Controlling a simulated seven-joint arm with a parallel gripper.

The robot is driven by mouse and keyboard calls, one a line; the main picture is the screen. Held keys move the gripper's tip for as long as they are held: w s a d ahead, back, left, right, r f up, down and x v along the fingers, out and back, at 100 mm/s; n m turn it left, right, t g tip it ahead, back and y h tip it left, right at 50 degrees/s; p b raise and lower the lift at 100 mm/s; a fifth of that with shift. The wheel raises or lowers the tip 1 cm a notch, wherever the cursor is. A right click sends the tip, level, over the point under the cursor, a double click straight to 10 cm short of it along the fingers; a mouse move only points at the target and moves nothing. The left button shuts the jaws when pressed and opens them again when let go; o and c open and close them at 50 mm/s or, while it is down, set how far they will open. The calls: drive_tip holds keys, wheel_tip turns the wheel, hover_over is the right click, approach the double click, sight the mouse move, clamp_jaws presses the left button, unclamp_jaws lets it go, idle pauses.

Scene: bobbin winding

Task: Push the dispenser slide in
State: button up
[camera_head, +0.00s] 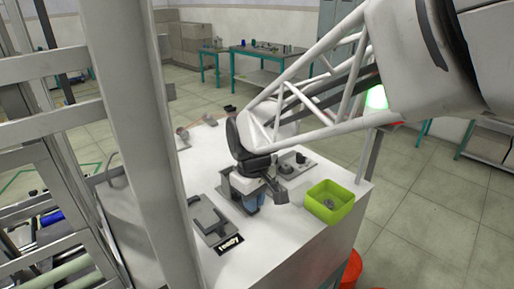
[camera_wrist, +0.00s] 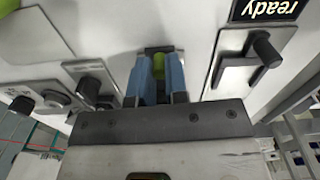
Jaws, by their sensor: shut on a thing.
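In the wrist view, my gripper (camera_wrist: 160,80) has two blue fingers pointing away from the camera. It is shut on a small green knob (camera_wrist: 158,61), which sits at a dark slot in a pale surface. The knob seems to belong to the dispenser slide, but the fingers hide most of it and I cannot tell how far in the slide is. In the head view, my gripper (camera_head: 252,201) is low over the white table, and the knob is hidden there.
A grey plate with a dark lever handle (camera_head: 205,216) lies left of my gripper; it shows beside a "ready" label (camera_wrist: 266,10) in the wrist view. A green bin (camera_head: 345,206) holding something grey stands right. A fixture with dark knobs (camera_head: 295,165) is behind.

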drive_tip(key=shift+w+a, duration=0.7)
drive_tip(key=shift+w, duration=0.15)
idle(0.8)
drive_tip(key=shift+w+a, duration=0.45)
idle(0.5)
drive_tip(key=shift+w+a, duration=0.25)
drive_tip(key=shift+w, duration=0.05)
drive_tip(key=shift+w+a, duration=0.1)
idle(0.6)
drive_tip(key=o, duration=0.6)
drive_tip(key=shift+c, duration=0.2)
drive_tip(key=shift+r, duration=0.1)
wheel_tip(320, 180, up, 7)
idle(0.4)
idle(0.4)
